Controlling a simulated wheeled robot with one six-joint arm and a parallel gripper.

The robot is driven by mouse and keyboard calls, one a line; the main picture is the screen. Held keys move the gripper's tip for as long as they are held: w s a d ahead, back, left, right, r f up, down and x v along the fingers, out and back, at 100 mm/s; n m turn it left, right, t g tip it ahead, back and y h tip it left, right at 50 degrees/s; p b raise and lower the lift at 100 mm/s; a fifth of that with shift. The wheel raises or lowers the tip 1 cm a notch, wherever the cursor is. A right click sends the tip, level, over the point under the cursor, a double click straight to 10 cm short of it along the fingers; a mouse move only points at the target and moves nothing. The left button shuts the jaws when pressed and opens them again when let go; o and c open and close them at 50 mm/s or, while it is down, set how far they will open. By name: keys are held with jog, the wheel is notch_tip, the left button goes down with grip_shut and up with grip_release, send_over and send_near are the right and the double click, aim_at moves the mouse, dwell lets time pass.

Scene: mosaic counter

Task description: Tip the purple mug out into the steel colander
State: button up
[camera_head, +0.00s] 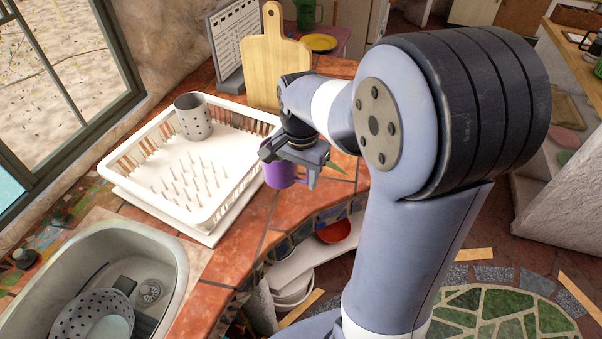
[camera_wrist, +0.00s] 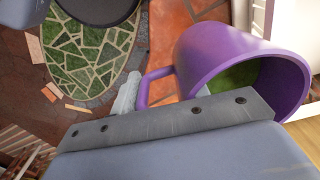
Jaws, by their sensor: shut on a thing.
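The purple mug (camera_head: 279,177) is at my gripper (camera_head: 290,163), over the tiled counter to the right of the dish rack. My gripper is shut on it, apparently at the handle side. In the wrist view the mug (camera_wrist: 215,62) shows its handle towards the gripper and something green (camera_wrist: 238,77) inside. In the head view it looks about upright; I cannot tell whether its base touches the counter. The steel colander (camera_head: 90,318), grey with holes, sits in the sink at the lower left, well away from the mug.
The white dish rack (camera_head: 222,205) stands between mug and sink, with a perforated holder (camera_head: 192,116) in it. A wooden board (camera_head: 272,62) stands behind. The sink (camera_head: 178,255) also holds dark items beside the colander. A red dish (camera_head: 335,231) is on a shelf below the counter.

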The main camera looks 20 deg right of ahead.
grip_shut()
